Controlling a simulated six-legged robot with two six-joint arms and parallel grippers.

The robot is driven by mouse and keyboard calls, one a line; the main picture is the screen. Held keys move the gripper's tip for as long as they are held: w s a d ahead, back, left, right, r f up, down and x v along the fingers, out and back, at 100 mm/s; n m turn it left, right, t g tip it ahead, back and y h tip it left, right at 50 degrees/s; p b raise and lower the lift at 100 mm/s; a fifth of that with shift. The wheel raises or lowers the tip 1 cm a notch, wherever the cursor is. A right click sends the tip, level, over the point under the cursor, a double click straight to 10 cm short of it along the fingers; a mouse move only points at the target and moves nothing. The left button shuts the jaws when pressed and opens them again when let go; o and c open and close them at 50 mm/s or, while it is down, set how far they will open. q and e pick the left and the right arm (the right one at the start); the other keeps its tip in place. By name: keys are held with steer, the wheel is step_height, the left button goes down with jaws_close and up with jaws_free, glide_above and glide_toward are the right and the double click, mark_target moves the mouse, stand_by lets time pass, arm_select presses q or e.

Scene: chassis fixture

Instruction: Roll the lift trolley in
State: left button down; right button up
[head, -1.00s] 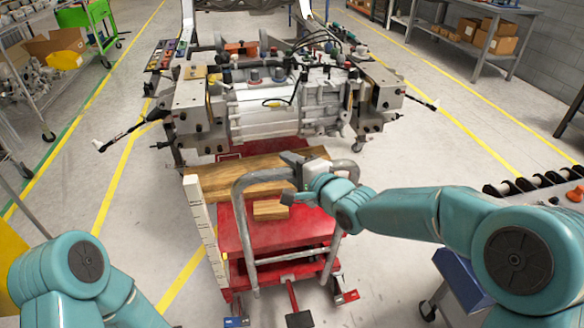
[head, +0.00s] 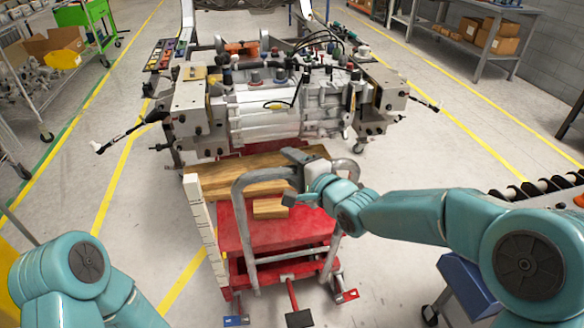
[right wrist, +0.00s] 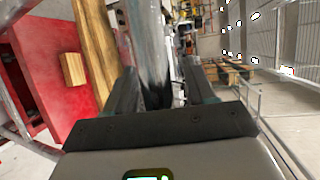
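The red lift trolley (head: 235,235) stands in front of me, partly beneath the engine assembly (head: 265,118). Wooden blocks (head: 240,180) lie on its deck, and its grey tube handle (head: 243,215) faces me. My right gripper (head: 298,180) is at the top of the handle. In the right wrist view, the grey tube (right wrist: 152,50) runs between the fingers of my right gripper (right wrist: 160,85). A gap shows beside the right-hand finger, so the fingers are around the tube but not closed on it. My left arm is at the lower left; its gripper is out of view.
A white upright scale (head: 200,225) stands at the trolley's left edge. A roller conveyor (head: 535,188) and a blue box (head: 465,285) are at the right. A shelf cart (head: 45,90) stands at the left. Floor beside the trolley is clear.

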steer(key=shift+s, duration=0.15)
steer(key=shift+s+d, duration=0.25)
steer(key=shift+d, duration=0.05)
steer(key=v, duration=1.5)
steer(key=shift+s+d+r, duration=0.15)
steer(key=shift+s+r, duration=0.05)
